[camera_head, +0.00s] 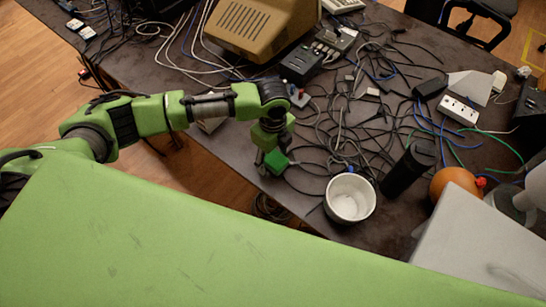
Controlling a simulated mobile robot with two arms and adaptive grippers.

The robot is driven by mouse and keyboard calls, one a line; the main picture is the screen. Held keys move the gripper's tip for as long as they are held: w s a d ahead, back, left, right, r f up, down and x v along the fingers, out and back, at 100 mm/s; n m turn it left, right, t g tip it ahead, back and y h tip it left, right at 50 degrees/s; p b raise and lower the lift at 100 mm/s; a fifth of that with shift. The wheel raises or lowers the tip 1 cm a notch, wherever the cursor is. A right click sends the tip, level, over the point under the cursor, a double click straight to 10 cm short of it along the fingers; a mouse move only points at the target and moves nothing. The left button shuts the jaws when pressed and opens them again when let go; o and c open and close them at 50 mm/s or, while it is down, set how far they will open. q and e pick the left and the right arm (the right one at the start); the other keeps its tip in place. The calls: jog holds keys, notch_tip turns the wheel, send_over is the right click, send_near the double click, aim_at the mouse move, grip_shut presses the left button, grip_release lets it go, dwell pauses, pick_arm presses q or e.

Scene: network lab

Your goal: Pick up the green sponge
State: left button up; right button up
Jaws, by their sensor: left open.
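The green sponge (276,162) is a small green block near the front edge of the dark table, left of a white bowl. My left gripper (268,156) is over the table edge, pointing down, with its fingers open right at the sponge. I cannot tell whether the fingers touch it. The wrist hides part of the view from above. My right gripper is not in view.
The white bowl (350,198) stands close to the right of the sponge, with a black cylinder (408,167) beyond it. Tangled cables (345,125) cover the table behind. An orange round object (455,184) sits farther right. A beige monitor (250,27) stands at the back.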

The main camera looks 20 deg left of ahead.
pick_arm(q)
jog(key=c, duration=1)
jog(key=shift+r+b, duration=0.3)
jog(key=shift+r, duration=0.3)
jog(key=s+d+r, duration=0.2)
jog(key=s+r, duration=0.2)
jog(key=s+d+r+b, duration=0.1)
jog(key=s+d+r, duration=0.1)
jog(key=s+r, duration=0.1)
jog(key=s+d+r, duration=0.2)
jog(key=s+r, duration=0.2)
jog(key=s, duration=0.1)
jog(key=shift+s+r, duration=0.3)
jog(key=shift+r, duration=0.05)
jog(key=shift+o, duration=0.5)
